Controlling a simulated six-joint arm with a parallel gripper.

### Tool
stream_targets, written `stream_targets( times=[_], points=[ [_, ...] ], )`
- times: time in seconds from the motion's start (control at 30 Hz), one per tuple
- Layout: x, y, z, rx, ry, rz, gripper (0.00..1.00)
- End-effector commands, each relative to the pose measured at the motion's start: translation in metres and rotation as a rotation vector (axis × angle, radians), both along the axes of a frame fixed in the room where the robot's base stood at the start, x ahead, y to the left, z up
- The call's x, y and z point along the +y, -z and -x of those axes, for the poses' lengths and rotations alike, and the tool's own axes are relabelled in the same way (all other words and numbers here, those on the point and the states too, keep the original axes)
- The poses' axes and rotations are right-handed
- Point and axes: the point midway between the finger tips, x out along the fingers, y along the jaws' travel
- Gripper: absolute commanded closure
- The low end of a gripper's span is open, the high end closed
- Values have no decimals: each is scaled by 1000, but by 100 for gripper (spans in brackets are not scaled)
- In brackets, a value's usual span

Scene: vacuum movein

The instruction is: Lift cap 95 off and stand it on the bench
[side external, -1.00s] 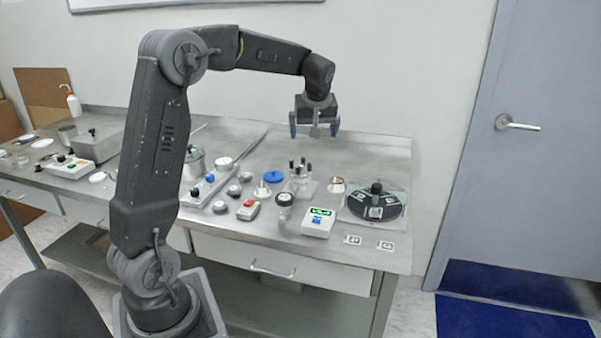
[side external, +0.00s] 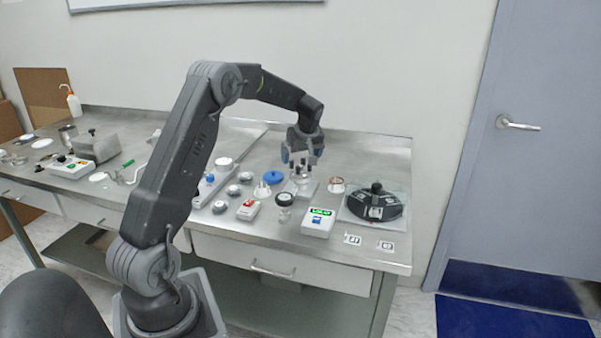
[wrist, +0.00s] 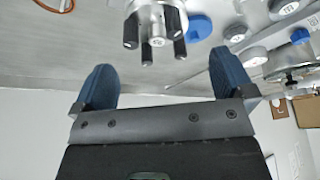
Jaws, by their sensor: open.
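My gripper (side external: 302,160) is open and empty, low over a silver fixture (side external: 302,183) with black-tipped posts. In the wrist view the blue fingers (wrist: 162,66) are spread apart, and the fixture's black posts and silver centre (wrist: 157,25) lie beyond the tips, roughly between their lines. I see no contact. Round caps stand nearby: a blue one (side external: 273,177), a white one (side external: 262,190) and a reddish-rimmed one (side external: 337,185).
A black round unit with a knob (side external: 376,203) stands at the right on a clear plate. A box with a green display (side external: 318,222) and a red-button box (side external: 248,210) stand in front. Bare bench (side external: 350,150) is behind.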

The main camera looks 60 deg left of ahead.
Motion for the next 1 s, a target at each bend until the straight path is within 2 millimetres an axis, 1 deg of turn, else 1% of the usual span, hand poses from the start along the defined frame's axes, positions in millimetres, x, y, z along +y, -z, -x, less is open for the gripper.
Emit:
stream_targets(
  times=[0.13,0.23,0.33,0.43,0.6,0.67,1.0],
  points=[
    [2,16,0,3,0,2,0],
    [4,31,-1,5,0,2,0],
    [10,44,-1,3,-1,2,0],
    [12,49,-2,0,0,1,0],
    [12,49,-2,-1,0,1,0],
    [12,48,-2,0,1,1,5],
    [12,48,-2,0,1,1,37]
  ],
)
